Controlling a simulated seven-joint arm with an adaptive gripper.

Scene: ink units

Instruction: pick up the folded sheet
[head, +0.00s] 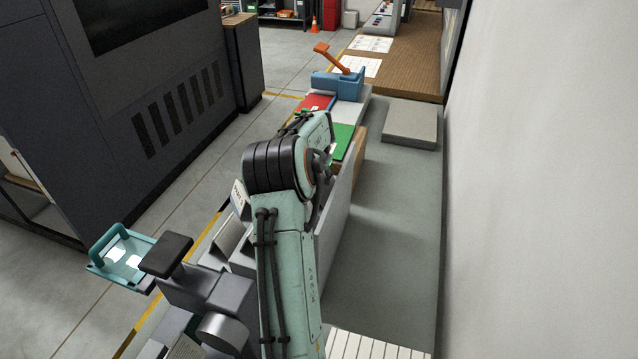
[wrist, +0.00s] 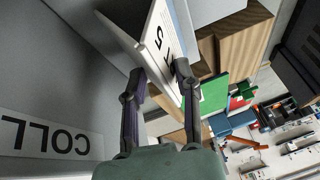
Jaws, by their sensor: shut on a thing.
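My gripper (wrist: 160,76) shows in the wrist view, its two dark fingers shut on a white folded sheet (wrist: 163,40) with black print. One finger lies on each side of the sheet, near its lower end. The sheet is tilted in the picture. In the head view my arm hides the gripper. A small white piece with dark print (head: 239,195) shows left of the arm there; I cannot tell whether it is the same sheet.
A grey panel with a white label reading "COLL" (wrist: 45,140) is close on the left in the wrist view. Beyond are green (head: 342,141) and red (head: 316,103) pieces, and a blue device with an orange lever (head: 338,84). A large dark machine (head: 120,110) stands left.

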